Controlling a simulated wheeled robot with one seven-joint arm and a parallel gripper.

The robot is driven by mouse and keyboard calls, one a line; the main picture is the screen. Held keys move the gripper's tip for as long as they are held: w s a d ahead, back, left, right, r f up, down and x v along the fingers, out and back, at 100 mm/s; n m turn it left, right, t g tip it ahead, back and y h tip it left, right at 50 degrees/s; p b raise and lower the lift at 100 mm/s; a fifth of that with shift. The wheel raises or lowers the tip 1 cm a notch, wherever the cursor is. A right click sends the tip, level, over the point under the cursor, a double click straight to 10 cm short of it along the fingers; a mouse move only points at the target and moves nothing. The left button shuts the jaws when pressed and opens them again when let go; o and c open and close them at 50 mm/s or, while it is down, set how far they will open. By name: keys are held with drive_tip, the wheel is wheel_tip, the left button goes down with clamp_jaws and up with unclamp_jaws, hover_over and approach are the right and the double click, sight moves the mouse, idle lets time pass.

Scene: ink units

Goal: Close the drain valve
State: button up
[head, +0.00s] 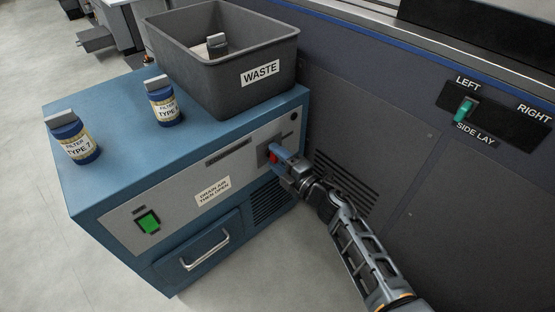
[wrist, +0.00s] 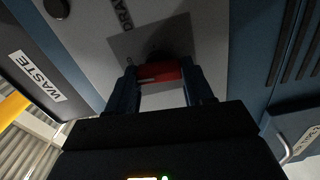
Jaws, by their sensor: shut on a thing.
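The drain valve has a red handle (head: 273,157) on the grey front panel of the blue cabinet (head: 110,195), near its right end. In the wrist view the red handle (wrist: 160,72) lies across the gap between my two fingers, in front of a dark square plate (wrist: 130,48). My gripper (head: 277,157) is shut on the red handle. The fingers and the dark of the plate hide most of the valve body. I cannot tell the valve's open or closed position from these views.
A grey WASTE bin (head: 225,75) stands on the cabinet top, with two blue filter canisters (head: 72,138) (head: 163,102) to its left. A green switch (head: 147,222), a label (head: 213,191) and a drawer handle (head: 206,250) are on the front. A large dark machine (head: 370,110) stands close on the right.

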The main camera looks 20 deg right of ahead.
drive_tip(key=shift+w+a+r+n, duration=0.1)
drive_tip(key=shift+w+a+n, duration=0.1)
drive_tip(key=shift+n, duration=0.5)
drive_tip(key=o, duration=1)
drive_tip(key=shift+o, duration=0.2)
drive_tip(key=shift+s, duration=0.1)
drive_tip(key=shift+s+d, duration=0.1)
drive_tip(key=p+v, duration=0.2)
drive_tip(key=v, duration=0.5)
drive_tip(key=shift+s, duration=0.25)
